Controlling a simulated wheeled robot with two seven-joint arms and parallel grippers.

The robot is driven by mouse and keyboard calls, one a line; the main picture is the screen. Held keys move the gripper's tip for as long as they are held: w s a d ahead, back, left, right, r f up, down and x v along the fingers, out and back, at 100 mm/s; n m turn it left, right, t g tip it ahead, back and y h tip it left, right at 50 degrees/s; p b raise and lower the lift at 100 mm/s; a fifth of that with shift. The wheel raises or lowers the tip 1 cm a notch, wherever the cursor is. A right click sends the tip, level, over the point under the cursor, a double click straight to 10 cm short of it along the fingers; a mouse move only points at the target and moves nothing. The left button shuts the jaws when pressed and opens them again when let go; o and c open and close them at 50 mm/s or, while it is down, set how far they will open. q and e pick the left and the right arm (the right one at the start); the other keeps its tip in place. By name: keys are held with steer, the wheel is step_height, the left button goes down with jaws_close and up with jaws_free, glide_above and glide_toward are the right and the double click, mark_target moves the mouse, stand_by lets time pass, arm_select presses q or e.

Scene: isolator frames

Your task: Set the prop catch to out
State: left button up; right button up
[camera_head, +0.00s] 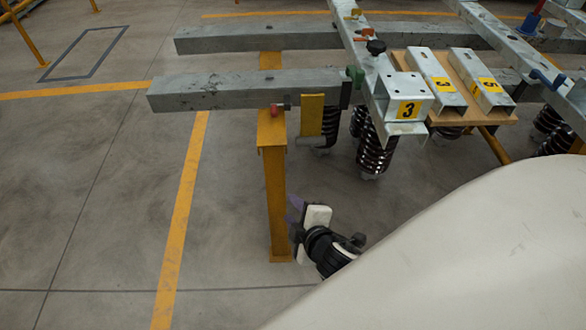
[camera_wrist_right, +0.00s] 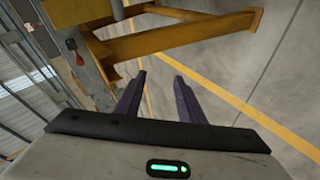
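A yellow prop post (camera_head: 274,195) stands on the floor under the end of a grey beam. A small red piece (camera_head: 274,109) with a dark end sits at its top and may be the prop catch; I cannot tell its setting. The right wrist view shows a red piece (camera_wrist_right: 80,60) beside a dark knob on a grey plate, left of the fingers. My right gripper (camera_head: 295,212) is low beside the post, below the red piece. Its two purple fingers (camera_wrist_right: 157,95) are apart, with nothing between them. My left gripper is not in view.
Grey beams (camera_head: 225,90) span the frame, with dark coil springs (camera_head: 373,155) beneath. Yellow braces (camera_wrist_right: 180,40) cross the right wrist view. Floor left of the post is clear.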

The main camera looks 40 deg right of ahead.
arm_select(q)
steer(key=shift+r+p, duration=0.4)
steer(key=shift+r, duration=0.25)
arm_select(e)
steer(key=shift+s+a+f+m+g+y, duration=0.15)
steer(key=shift+s+a+m+y, duration=0.1)
steer(key=shift+s+a+m, duration=0.25)
steer(key=shift+s+a+m+g+y, duration=0.15)
steer(key=shift+s+a+m+y, duration=0.2)
steer(key=shift+s, duration=0.35)
